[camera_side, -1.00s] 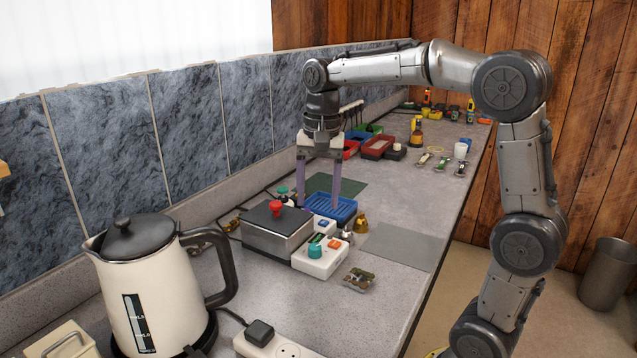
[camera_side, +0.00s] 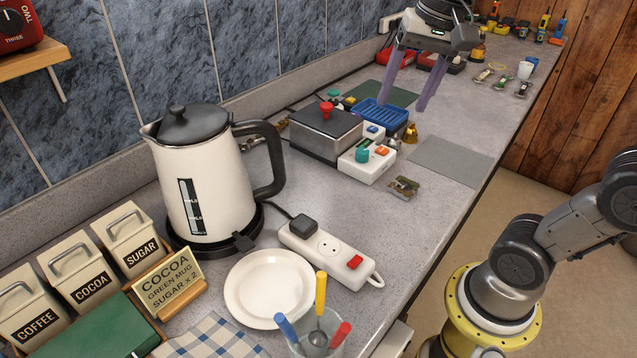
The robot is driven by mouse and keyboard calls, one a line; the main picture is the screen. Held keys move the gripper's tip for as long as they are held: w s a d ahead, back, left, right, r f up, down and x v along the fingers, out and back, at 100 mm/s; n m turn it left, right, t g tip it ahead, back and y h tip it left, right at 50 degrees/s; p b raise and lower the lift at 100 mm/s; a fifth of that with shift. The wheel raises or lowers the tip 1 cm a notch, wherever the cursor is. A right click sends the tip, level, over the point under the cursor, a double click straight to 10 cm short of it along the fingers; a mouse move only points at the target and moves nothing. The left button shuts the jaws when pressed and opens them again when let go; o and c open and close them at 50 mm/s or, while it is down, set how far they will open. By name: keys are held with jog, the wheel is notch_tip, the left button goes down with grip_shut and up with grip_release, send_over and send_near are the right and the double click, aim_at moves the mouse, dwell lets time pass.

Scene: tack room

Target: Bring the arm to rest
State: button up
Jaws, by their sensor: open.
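My gripper (camera_side: 402,104) is at the top right of the side view, pointing down with its two purple fingers spread apart. Nothing is held between them. The fingertips are at the blue ribbed tray (camera_side: 380,116) on the counter; I cannot tell whether they touch it. My arm's upper part is cut off by the top edge of the picture. My yellow-ringed base (camera_side: 490,310) shows at the lower right, beside the counter.
Near the gripper stand a dark-lidded metal box (camera_side: 325,137), a white switch box (camera_side: 367,163) and a small brass bell (camera_side: 410,133). A white kettle (camera_side: 205,185), a power strip (camera_side: 328,257) and a plate (camera_side: 268,288) stand nearer. A grey mat (camera_side: 452,160) lies bare.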

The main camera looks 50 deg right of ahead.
jog(key=s+a+f+n+t, duration=0.2)
jog(key=s+f+n, duration=0.7)
jog(key=f+n, duration=0.1)
jog(key=shift+t, duration=0.4)
jog(key=shift+r, duration=0.1)
dwell(0.9)
